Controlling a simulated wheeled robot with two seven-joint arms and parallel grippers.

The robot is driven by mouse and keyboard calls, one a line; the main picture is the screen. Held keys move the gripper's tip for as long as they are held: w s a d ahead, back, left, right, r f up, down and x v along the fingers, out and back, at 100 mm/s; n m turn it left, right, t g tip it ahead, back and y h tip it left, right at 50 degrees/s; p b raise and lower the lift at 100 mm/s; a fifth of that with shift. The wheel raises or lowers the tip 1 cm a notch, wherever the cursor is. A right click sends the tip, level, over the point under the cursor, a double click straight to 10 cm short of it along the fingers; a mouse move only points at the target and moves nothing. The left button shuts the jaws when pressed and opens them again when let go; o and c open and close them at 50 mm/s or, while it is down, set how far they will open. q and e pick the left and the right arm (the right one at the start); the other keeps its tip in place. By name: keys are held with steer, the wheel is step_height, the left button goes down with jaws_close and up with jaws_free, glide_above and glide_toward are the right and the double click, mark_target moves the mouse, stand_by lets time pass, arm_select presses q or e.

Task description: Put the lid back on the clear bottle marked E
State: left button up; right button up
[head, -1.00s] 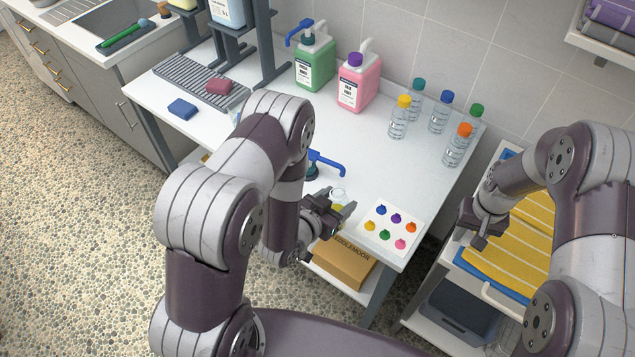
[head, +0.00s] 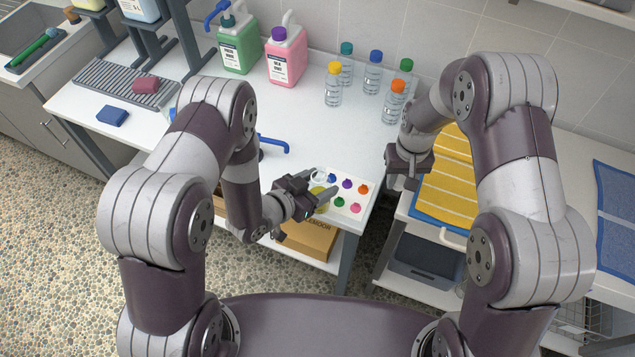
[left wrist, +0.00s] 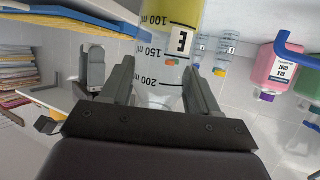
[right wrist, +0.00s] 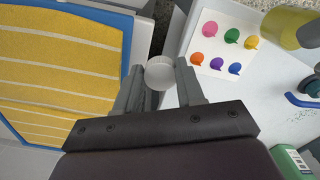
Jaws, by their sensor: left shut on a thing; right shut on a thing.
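The clear bottle marked E (left wrist: 160,45) holds yellow liquid. My left gripper (head: 320,187) is shut around it, and the bottle overlaps the left part of the colour card in the head view. The label E (left wrist: 182,42) and volume marks face the left wrist camera. The bottle also shows at the top right of the right wrist view (right wrist: 288,28). My right gripper (right wrist: 160,82) is shut on a round white lid (right wrist: 160,73). In the head view the right gripper (head: 402,165) is at the table's right edge, apart from the bottle; its lid is hidden there.
A white card with coloured spots (head: 356,206) lies at the table's front right corner. Several capped bottles (head: 333,87) stand behind, with green (head: 239,45) and pink (head: 287,55) jugs. A yellow striped towel (head: 455,185) lies in a blue-rimmed tray right of the table.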

mark_target(320, 173)
steer(key=a+r+n, duration=0.1)
steer(key=a+r, duration=0.2)
steer(key=a, duration=0.3)
steer(key=a+r+n, duration=0.2)
steer(key=a+r, duration=0.2)
steer(key=a, duration=0.2)
steer(key=s+a+r+n, duration=0.1)
steer(key=a+r, duration=0.3)
steer(key=a, duration=0.2)
steer(key=shift+a+r+n, duration=0.15)
steer(key=shift+a+n, duration=0.25)
steer(key=shift+s+a+r, duration=0.1)
steer(key=shift+s+r, duration=0.6)
steer(key=shift+r, duration=0.25)
steer(key=shift+s+d, duration=0.25)
steer(key=shift+f, duration=0.15)
steer(key=shift+f, duration=1.95)
steer(key=shift+f, duration=0.9)
